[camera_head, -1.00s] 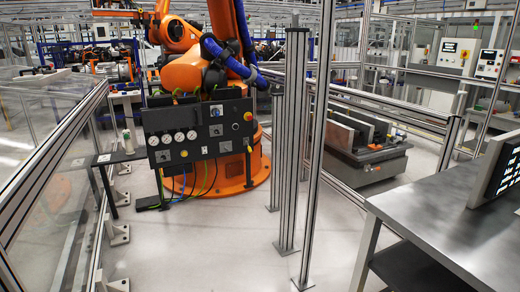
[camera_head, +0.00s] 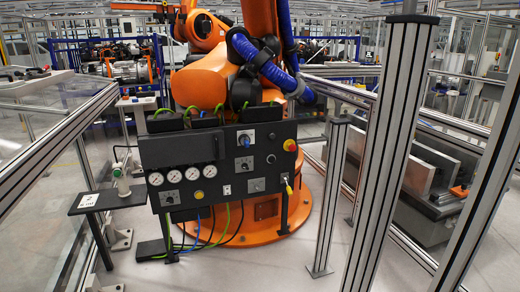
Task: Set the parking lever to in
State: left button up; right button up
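A dark control panel (camera_head: 228,172) stands in front of an orange robot arm, left of the middle of the view. It carries several round white gauges (camera_head: 192,173), small knobs and a red button with a yellow surround (camera_head: 290,145). A small lever with a yellow tip (camera_head: 287,186) sits at the panel's lower right. No label is legible, so I cannot tell which control is the parking lever or how it is set. Neither of my grippers is in view.
Metal posts (camera_head: 388,150) stand at the right, close to me. A railed clear barrier (camera_head: 50,150) runs along the left. A small dark shelf (camera_head: 108,199) juts out left of the panel. Pale floor (camera_head: 225,270) is open before the panel. The orange robot arm (camera_head: 215,75) rises behind it.

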aim_at(288, 190)
jog(key=i+z, duration=0.15)
jog(key=i, duration=0.3)
jog(key=i+j+z, duration=0.15)
jog(key=i, duration=0.3)
jog(key=i+j+z, duration=0.15)
jog(key=i, duration=0.3)
jog(key=i+j+z, duration=0.15)
jog(key=i, duration=0.25)
jog(key=i+j+z, duration=1.1)
jog(key=k, duration=0.05)
